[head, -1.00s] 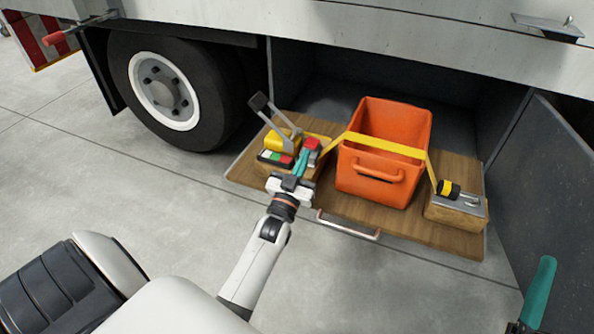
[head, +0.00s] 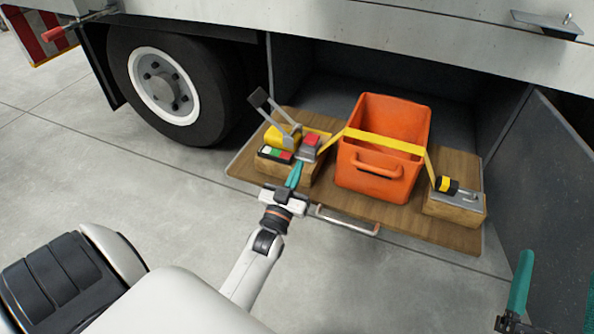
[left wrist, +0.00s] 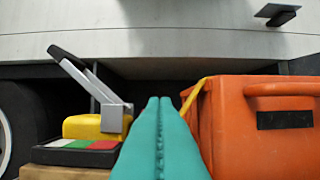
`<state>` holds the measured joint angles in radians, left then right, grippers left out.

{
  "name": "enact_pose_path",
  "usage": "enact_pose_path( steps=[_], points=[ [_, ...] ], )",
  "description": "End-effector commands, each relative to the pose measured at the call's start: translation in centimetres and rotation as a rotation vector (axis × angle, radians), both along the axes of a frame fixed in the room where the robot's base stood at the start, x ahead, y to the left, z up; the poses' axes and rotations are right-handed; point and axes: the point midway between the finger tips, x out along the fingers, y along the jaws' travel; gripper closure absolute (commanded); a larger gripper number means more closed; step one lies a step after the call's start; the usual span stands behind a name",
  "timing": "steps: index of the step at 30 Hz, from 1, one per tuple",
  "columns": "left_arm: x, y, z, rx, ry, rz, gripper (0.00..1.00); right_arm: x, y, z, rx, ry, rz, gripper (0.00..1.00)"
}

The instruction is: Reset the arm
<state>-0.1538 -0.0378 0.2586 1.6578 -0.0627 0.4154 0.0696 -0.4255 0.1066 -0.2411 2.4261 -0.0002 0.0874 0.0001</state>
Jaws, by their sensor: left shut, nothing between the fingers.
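My left gripper (head: 294,177) has teal fingers, closed together and empty. It is just in front of the wooden block (head: 268,169) that carries the controls. In the left wrist view the teal fingers (left wrist: 160,135) are pressed together in the lower middle. On the block are a yellow ratchet (head: 283,137) with a raised grey lever (head: 262,103), a panel (head: 275,154) with white, green and red buttons, and a red button (head: 310,140). My right gripper (head: 517,290) shows only in part at the lower right; its jaw state is unclear.
An orange crate (head: 384,190) stands on the wooden pull-out tray (head: 335,207), with a yellow strap (head: 384,143) across it to a right block (head: 456,207). A truck wheel (head: 165,90) is at the left. A grey door panel (head: 555,180) stands at the right. The floor before the tray is clear.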

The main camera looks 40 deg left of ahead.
Motion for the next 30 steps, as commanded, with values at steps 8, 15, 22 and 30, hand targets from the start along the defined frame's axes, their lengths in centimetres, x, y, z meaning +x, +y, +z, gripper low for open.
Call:
enact_pose_path(
  steps=[8,15,22,30],
  points=[
    [0.0,0.0,0.0,0.0,0.0,0.0,1.0,0.0,0.0,0.0,0.0,0.0,0.0,0.26],
    [-0.6,-3.2,3.3,0.027,-0.03,-0.074,1.0,0.0,0.0,0.1,0.001,-0.002,0.0,0.26],
    [-3.9,-11.6,10.8,0.046,-0.092,-0.264,1.0,0.0,0.0,0.0,0.001,-0.002,0.0,0.26],
    [-8.0,-17.0,16.2,0.024,-0.136,-0.401,1.0,0.0,0.0,0.0,0.0,-0.001,0.0,0.26]
  ],
)
